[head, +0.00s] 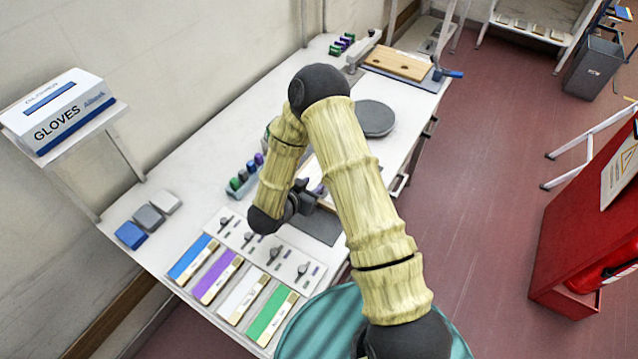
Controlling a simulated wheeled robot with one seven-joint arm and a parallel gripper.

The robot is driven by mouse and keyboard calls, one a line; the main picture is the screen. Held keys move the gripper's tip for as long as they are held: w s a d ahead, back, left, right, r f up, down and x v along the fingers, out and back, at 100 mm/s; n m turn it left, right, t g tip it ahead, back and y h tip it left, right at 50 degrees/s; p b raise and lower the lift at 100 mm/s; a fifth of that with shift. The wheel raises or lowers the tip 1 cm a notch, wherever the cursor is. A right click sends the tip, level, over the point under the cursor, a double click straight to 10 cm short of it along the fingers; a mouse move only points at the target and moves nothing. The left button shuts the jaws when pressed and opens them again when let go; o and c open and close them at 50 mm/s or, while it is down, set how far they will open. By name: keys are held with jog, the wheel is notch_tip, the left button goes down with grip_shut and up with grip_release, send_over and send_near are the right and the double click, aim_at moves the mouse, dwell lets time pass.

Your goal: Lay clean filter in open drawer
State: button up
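My gripper (304,197) is dark and hangs over the middle of the white workbench (215,150). My own arm partly covers it, and I cannot tell whether its fingers are open or shut or hold anything. A small purple item shows right beside the fingers; I cannot tell whether they touch it. I cannot tell which thing is the clean filter. A pale drawer edge (398,187) shows at the bench's right side, mostly hidden by my arm.
A panel with several dark knobs and coloured strips (214,277) covers the near end. Coloured bottles (244,174) stand left of my gripper. A round grey disc (374,118) and a wooden board (397,62) lie farther back. A red cabinet (590,230) stands right; floor between is clear.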

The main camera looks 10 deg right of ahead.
jog(key=shift+v, duration=1.25)
jog(key=shift+d, duration=0.1)
notch_tip(320, 180, up, 9)
jog(key=w+a+n+y, duration=0.2)
jog(key=n+y, duration=0.3)
jog(key=y, duration=0.3)
jog(key=s+d+r+n+g, duration=0.2)
jog(key=s+d+r+g, duration=0.1)
jog(key=s, duration=0.5)
jog(key=s+d+r+n+g+y, duration=0.1)
jog(key=s+d+r+n+g, duration=0.1)
jog(key=s, duration=0.7)
jog(key=d+r+g, duration=0.1)
jog(key=d, duration=0.1)
jog(key=shift+s+d+r, duration=0.2)
jog(key=shift+d+r, duration=0.15)
